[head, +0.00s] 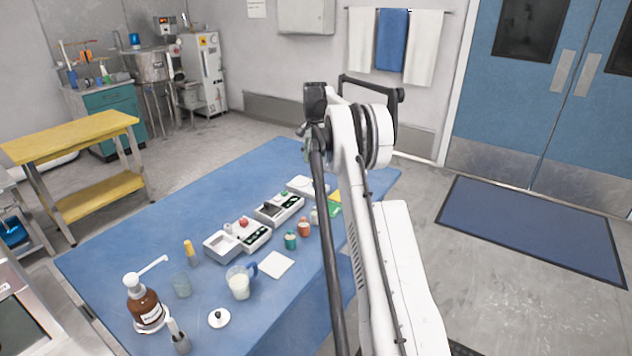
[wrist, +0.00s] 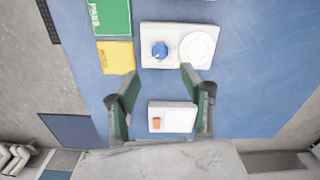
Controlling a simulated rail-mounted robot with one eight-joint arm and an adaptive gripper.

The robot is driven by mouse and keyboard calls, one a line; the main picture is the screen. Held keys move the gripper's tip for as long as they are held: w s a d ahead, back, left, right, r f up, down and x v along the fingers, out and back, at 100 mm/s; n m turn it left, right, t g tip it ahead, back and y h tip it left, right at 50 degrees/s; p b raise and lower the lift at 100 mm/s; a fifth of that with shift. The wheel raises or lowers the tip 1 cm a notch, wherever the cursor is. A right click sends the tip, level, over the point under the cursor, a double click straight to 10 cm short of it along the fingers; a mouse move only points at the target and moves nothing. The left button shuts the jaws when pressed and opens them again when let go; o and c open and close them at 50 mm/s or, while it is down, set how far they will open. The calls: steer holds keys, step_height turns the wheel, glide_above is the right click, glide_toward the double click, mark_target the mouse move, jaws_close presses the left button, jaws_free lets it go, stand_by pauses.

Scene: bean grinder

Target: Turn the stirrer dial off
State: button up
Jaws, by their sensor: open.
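The stirrer (wrist: 152,29) is a white box with a round white plate on its right side in the wrist view. Its blue dial (wrist: 160,50) is on the left side of the top. My gripper (wrist: 161,70) is open and empty, its two green-padded fingers pointing toward the stirrer's near edge. The dial lies just beyond the fingertips, between their lines, with no visible contact. The dial's setting is too small to read. In the head view, a white device (head: 303,185) beside my arm may be the stirrer; its dial cannot be made out.
A white box with an orange switch (wrist: 157,124) shows between my fingers. Green (wrist: 111,16) and yellow (wrist: 116,57) cards lie left of the stirrer. In the head view, bottles, beakers and other devices (head: 280,208) stand on the blue table (head: 160,222). Blue surface right of the stirrer is clear.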

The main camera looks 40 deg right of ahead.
mark_target(316, 182)
step_height(316, 182, down, 10)
steer(key=shift+r, duration=0.15)
steer(key=shift+c, duration=0.5)
jaws_close()
